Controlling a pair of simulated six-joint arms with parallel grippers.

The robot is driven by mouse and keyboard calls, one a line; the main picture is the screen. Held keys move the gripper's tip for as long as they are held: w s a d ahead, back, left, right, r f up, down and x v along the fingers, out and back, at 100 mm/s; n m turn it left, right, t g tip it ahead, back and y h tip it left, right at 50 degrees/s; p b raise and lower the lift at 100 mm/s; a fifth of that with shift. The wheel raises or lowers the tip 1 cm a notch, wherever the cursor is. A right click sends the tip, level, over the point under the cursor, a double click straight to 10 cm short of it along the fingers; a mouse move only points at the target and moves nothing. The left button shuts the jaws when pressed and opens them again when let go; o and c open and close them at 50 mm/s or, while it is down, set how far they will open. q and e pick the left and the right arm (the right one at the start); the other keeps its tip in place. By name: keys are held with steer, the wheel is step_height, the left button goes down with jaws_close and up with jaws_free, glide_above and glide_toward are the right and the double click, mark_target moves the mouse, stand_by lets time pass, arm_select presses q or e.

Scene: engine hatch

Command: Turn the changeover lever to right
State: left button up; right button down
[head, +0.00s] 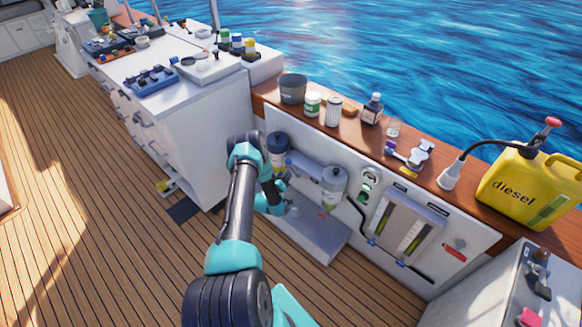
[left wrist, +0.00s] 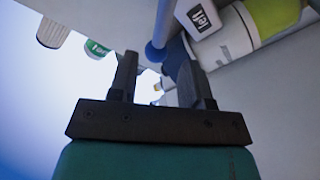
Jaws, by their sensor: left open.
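My left gripper (head: 289,208) is low in front of the white engine panel, near two filter canisters. In the left wrist view its two dark fingers (left wrist: 160,66) are apart, with nothing clearly held. A blue-grey rod with a rounded end (left wrist: 156,50) shows just beyond the gap between the fingertips. It may be the changeover lever, but I cannot tell if a finger touches it. In the head view the lever cannot be made out near my gripper. My right gripper is not in view.
A white canister with a green lower part (head: 333,187) and a dark-topped canister (head: 277,150) are mounted on the panel. A grey step (head: 318,236) juts out below. The wooden ledge above holds a grey pot (head: 292,89), bottles and a yellow diesel can (head: 530,187).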

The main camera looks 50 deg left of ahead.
mark_target(291, 166)
arm_select(q)
steer(key=x, duration=0.7)
steer(key=shift+w+f, duration=0.1)
jaws_close()
stand_by(0.3)
